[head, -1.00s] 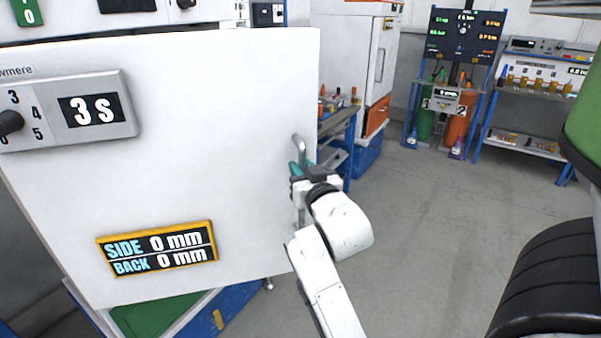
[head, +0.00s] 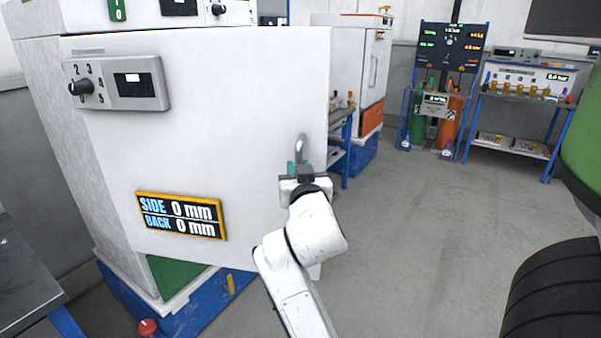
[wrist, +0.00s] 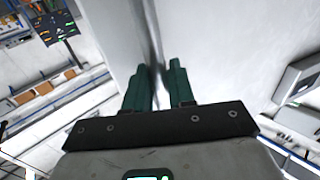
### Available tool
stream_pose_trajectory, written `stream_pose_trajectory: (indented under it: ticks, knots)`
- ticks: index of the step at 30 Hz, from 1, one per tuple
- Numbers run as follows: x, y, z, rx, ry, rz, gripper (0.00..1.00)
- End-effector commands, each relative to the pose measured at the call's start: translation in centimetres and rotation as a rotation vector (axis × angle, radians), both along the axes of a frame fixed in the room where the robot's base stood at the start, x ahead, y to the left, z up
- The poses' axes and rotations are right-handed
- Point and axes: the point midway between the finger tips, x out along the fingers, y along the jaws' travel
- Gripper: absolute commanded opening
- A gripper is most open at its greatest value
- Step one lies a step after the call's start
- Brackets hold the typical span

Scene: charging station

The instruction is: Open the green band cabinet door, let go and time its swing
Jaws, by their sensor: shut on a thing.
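The white cabinet door (head: 240,120) fills the left half of the head view, with a grey curved handle (head: 301,145) near its right edge. A green band (head: 165,272) shows on the cabinet below the door. My gripper (head: 298,172) is at the handle. In the wrist view, its two green fingers (wrist: 157,88) are shut on the metal handle bar (wrist: 154,60). The door's right edge reaches past the cabinet base; its exact angle is hard to judge. A dial box (head: 118,82) on the door has a nearly blank display. A lower sign (head: 180,215) reads SIDE 0 mm, BACK 0 mm.
The cabinet stands on a blue base (head: 190,305), with a red knob (head: 147,327) at its front. A metal bench (head: 25,280) is at lower left. A black tyre (head: 555,295) and green body are at right. Grey floor (head: 430,230) is clear between.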

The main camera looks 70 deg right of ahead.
Motion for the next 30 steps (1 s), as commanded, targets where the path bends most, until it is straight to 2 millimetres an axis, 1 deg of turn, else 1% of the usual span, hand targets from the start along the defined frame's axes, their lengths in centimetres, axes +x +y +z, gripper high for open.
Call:
stream_pose_trajectory:
  ticks: [14,15,19,20,26,30]
  knots:
    - [0.27,0.09,-0.13,0.003,0.001,0.005,0.0]
    - [0.27,0.09,-0.13,0.003,0.001,0.005,0.28]
    - [0.23,0.08,-0.09,0.002,0.001,0.004,0.4]
    - [0.22,0.08,-0.08,0.002,0.001,0.004,0.41]
    - [0.16,0.07,-0.04,0.001,0.0,0.003,0.41]
    - [-0.16,0.72,-0.12,0.0,0.001,0.004,0.41]
